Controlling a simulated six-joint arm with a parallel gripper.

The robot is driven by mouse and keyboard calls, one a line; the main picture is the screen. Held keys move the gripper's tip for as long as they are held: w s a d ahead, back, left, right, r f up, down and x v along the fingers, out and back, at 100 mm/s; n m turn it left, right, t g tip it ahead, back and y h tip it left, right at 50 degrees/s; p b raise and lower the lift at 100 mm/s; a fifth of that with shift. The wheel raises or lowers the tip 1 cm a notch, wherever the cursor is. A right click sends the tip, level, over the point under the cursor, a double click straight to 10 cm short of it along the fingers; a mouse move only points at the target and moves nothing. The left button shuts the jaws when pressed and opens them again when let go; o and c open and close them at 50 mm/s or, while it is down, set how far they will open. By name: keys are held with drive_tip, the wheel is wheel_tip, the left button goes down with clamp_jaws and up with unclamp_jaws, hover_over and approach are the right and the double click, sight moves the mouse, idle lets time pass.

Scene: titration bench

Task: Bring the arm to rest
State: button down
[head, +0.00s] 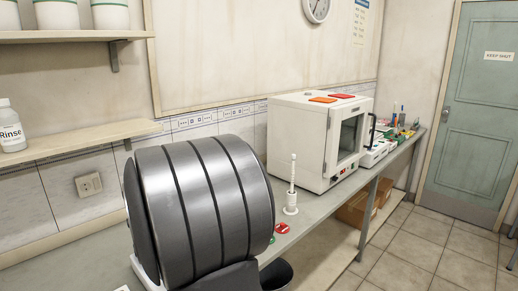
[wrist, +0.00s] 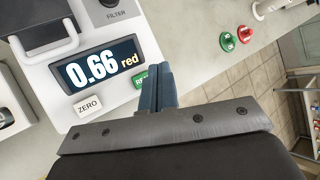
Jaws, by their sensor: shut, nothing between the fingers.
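My gripper (wrist: 157,88) shows in the wrist view with its two blue-grey fingers together, shut and empty. The fingers sit over the front edge of a white instrument (wrist: 62,110) whose dark display (wrist: 104,68) reads "0.66 red". The fingers cover part of a green button (wrist: 142,80) on it. I cannot tell how far above the instrument they are. In the head view a large grey rounded body with dark bands, probably my own arm, fills the lower left; the fingers are not seen there.
A green disc (wrist: 227,41) and a red disc (wrist: 245,34) lie on the bench right of the instrument. In the head view, a white cabinet (head: 298,140) stands on the bench (head: 310,215), with a white upright stand (head: 291,190) before it. A Rinse bottle (head: 10,130) sits on the left shelf.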

wheel_tip(320, 180, up, 12)
drive_tip(key=w+m+g, duration=0.1)
drive_tip(key=m+g, duration=0.8)
drive_tip(key=m, duration=0.8)
drive_tip(key=shift+y, duration=0.3)
wheel_tip(320, 180, down, 10)
drive_tip(key=shift+d, duration=0.1)
wheel_tip(320, 180, up, 10)
drive_tip(key=shift+f, duration=0.25)
